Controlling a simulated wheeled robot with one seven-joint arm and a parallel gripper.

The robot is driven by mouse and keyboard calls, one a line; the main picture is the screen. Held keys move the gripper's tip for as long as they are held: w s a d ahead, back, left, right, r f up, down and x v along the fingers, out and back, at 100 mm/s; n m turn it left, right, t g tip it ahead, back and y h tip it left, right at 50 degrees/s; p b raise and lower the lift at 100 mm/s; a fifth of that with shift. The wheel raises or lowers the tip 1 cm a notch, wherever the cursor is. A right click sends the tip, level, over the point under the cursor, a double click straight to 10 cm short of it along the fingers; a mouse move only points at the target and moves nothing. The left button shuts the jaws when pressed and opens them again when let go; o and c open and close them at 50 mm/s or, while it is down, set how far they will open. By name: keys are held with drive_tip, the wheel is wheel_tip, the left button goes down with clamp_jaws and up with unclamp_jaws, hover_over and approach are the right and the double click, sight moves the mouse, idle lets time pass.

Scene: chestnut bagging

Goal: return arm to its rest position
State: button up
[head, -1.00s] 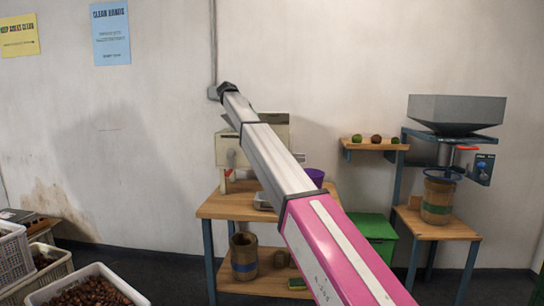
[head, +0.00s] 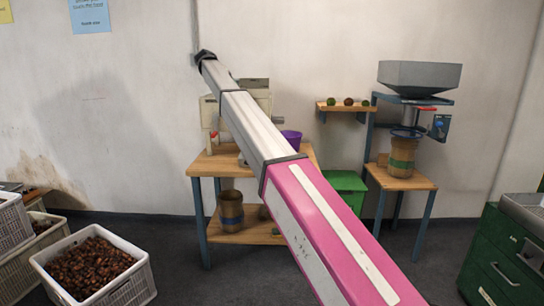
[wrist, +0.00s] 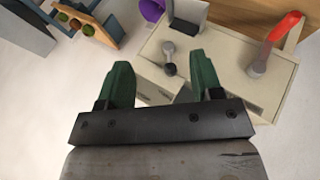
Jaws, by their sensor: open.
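My gripper (wrist: 166,86) shows in the wrist view with two green fingers spread apart and nothing between them. It is open and empty. Beyond the fingers in that view is a cream machine (wrist: 215,65) with a red-handled lever (wrist: 285,28). In the head view my arm (head: 258,130) runs from the lower right up to the upper left as a pink and silver beam. It crosses in front of the wooden workbench (head: 210,163) and partly hides the cream machine (head: 258,97). The gripper's fingers cannot be made out in the head view.
A crate of chestnuts (head: 140,285) stands on the floor at left, beside other crates (head: 12,235). A hopper machine (head: 420,76) stands at right over a bag (head: 402,155). A green cabinet (head: 500,260) is at far right. Floor right of the workbench is partly clear.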

drive_tip(key=s+d+f+g+y, duration=0.1)
drive_tip(key=s+d+f, duration=0.55)
drive_tip(key=f, duration=0.65)
drive_tip(key=s+d+f+y, duration=0.1)
drive_tip(key=s+d+f, duration=0.3)
drive_tip(key=d+f, duration=0.65)
drive_tip(key=s+d+f+g+y, duration=0.1)
drive_tip(key=s+d+f, duration=0.45)
drive_tip(key=f, duration=0.95)
drive_tip(key=s+d+f+y, duration=0.1)
drive_tip(key=s+d+f, duration=0.4)
drive_tip(key=s, duration=0.6)
drive_tip(key=s+d+f+g+y, duration=0.1)
drive_tip(key=s+d+f, duration=0.5)
drive_tip(key=s+f, duration=0.4)
drive_tip(key=s+d+f+m+g+y, duration=0.1)
drive_tip(key=s+d+f, duration=0.5)
drive_tip(key=s, duration=0.6)
drive_tip(key=shift+s+f+y, duration=0.2)
drive_tip(key=shift+f+y, duration=0.2)
drive_tip(key=shift+f, duration=0.3)
